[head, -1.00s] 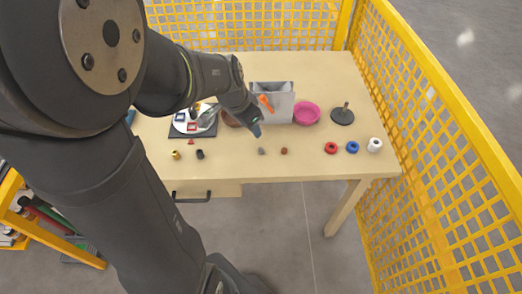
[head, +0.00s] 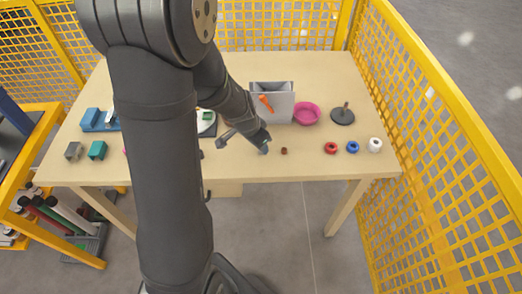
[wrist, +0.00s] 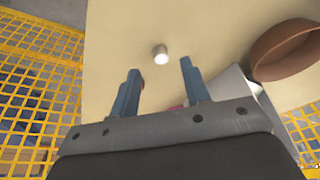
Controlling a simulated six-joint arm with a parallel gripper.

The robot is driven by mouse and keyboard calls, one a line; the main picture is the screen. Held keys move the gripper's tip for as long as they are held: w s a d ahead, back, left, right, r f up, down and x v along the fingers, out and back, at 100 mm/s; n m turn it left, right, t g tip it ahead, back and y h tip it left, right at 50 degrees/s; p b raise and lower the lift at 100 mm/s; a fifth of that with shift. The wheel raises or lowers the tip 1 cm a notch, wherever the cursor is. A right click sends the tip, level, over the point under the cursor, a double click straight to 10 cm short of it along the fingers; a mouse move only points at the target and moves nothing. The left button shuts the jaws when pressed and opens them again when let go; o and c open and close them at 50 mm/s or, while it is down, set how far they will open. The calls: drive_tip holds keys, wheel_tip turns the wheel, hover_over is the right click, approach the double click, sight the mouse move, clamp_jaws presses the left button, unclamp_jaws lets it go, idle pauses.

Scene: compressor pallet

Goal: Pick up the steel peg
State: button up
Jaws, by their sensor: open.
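The steel peg (wrist: 160,54) is a short, shiny grey cylinder on the wooden table top, seen in the wrist view. It lies just beyond and between the fingertips of my gripper (wrist: 159,67), whose two blue fingers are apart with nothing between them. The peg appears apart from both fingers. In the head view my gripper (head: 264,149) points down low over the front middle of the table, and it hides the peg there.
A small brown peg (head: 284,151) stands close to the right of my gripper. Red (head: 331,148), blue (head: 352,147) and white (head: 375,145) rings or rolls are farther right. A grey bin (head: 285,106) and pink bowl (head: 307,113) stand behind. Yellow mesh fencing (head: 440,130) bounds the table.

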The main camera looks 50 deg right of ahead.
drive_tip(key=shift+x, duration=1.7)
drive_tip(key=shift+w, duration=0.15)
clamp_jaws()
drive_tip(key=shift+r, duration=0.1)
